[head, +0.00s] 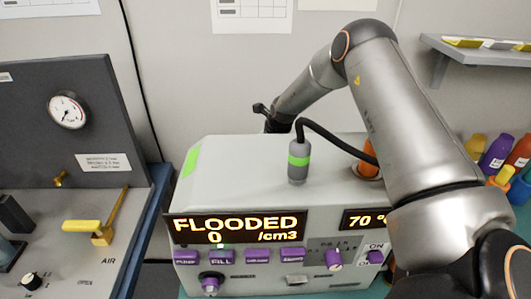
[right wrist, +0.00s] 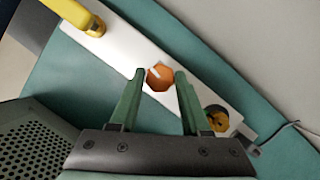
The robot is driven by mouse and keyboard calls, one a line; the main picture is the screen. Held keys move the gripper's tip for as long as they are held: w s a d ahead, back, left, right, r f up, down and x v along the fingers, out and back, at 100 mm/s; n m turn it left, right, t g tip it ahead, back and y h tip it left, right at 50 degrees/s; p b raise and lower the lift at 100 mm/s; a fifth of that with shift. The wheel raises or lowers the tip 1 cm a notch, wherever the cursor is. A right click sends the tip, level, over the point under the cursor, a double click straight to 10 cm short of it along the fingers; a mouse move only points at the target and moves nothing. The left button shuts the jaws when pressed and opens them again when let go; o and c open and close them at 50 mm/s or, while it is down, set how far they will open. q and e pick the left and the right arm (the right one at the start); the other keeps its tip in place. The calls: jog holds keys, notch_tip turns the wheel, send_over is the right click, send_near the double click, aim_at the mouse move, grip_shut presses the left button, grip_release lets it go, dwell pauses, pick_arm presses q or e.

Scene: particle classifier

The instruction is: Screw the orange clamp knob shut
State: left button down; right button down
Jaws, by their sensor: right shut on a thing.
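The orange clamp knob (right wrist: 157,79) shows in the right wrist view, on a pale plate (right wrist: 131,52). My right gripper (right wrist: 160,73) has its two green fingers on either side of the knob, shut on it. In the head view my right arm reaches over and behind the grey-white instrument box, which hides the gripper and the knob. My left gripper is in neither view.
The instrument box (head: 232,165) has a display reading "FLOODED 0 /cm3". A cabled probe (head: 298,163) stands on top. A dark panel with a gauge (head: 67,111) and a yellow lever (head: 92,229) is at left. Colored bottles (head: 497,150) stand at right. A perforated housing (right wrist: 32,140) is near the gripper.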

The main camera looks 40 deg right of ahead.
jog(key=shift+m+h, duration=0.3)
jog(key=shift+m, duration=0.6)
jog(key=m+b, duration=0.1)
jog(key=b, duration=0.2)
jog(key=shift+a+f+m+h, duration=0.1)
jog(key=shift+f+m+h, duration=0.15)
jog(key=shift+m+h, duration=0.15)
jog(key=shift+g+b, duration=0.3)
jog(key=shift+b, duration=0.15)
jog(key=shift+m+b, duration=0.3)
jog(key=shift+r, duration=0.1)
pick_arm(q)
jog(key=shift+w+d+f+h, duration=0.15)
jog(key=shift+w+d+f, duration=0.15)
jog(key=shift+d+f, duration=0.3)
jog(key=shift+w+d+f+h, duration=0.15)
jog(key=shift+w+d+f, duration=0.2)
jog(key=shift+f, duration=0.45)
pick_arm(e)
jog(key=shift+r, duration=0.1)
